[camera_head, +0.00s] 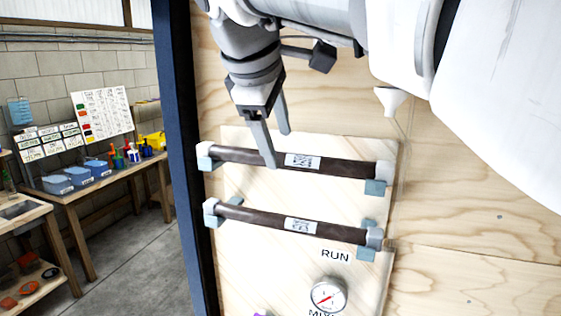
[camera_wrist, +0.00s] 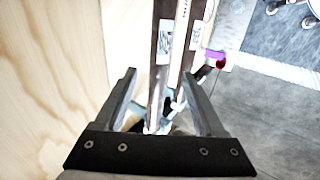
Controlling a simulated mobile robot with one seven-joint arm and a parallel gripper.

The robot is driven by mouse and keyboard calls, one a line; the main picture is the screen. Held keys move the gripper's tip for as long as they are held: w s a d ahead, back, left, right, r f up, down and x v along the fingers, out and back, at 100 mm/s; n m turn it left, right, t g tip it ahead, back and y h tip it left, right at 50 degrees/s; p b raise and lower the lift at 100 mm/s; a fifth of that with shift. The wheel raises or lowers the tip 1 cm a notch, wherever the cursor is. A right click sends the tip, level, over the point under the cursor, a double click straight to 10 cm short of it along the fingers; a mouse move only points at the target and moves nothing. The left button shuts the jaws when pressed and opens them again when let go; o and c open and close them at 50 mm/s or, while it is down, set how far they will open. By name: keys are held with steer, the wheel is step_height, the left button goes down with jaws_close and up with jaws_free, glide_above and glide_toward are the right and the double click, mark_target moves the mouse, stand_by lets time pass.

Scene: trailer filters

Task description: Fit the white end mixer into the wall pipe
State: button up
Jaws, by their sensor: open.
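Two dark brown tubes, each with a printed label and pale ends, run across a wooden wall board: an upper tube (camera_head: 335,166) and a lower tube (camera_head: 265,217). I cannot tell for sure which one is the white end mixer or which part is the wall pipe. My gripper (camera_head: 279,148) is open in front of the upper tube, its fingers hanging near the tube's middle left. In the wrist view a dark tube (camera_wrist: 160,85) shows between my open, empty fingers (camera_wrist: 158,74). Contact between fingers and tube cannot be told.
Blue-grey brackets (camera_head: 376,187) stand at the tube ends. A white funnel (camera_head: 390,98) is on the wall at upper right. A round gauge (camera_head: 328,295) and a RUN label (camera_head: 336,255) are below. A dark blue post (camera_head: 178,150) edges the wall at left, with a workbench (camera_head: 110,177) beyond.

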mark_target(282, 155)
steer(key=x, duration=0.4)
jaws_close()
steer(key=shift+r, duration=0.1)
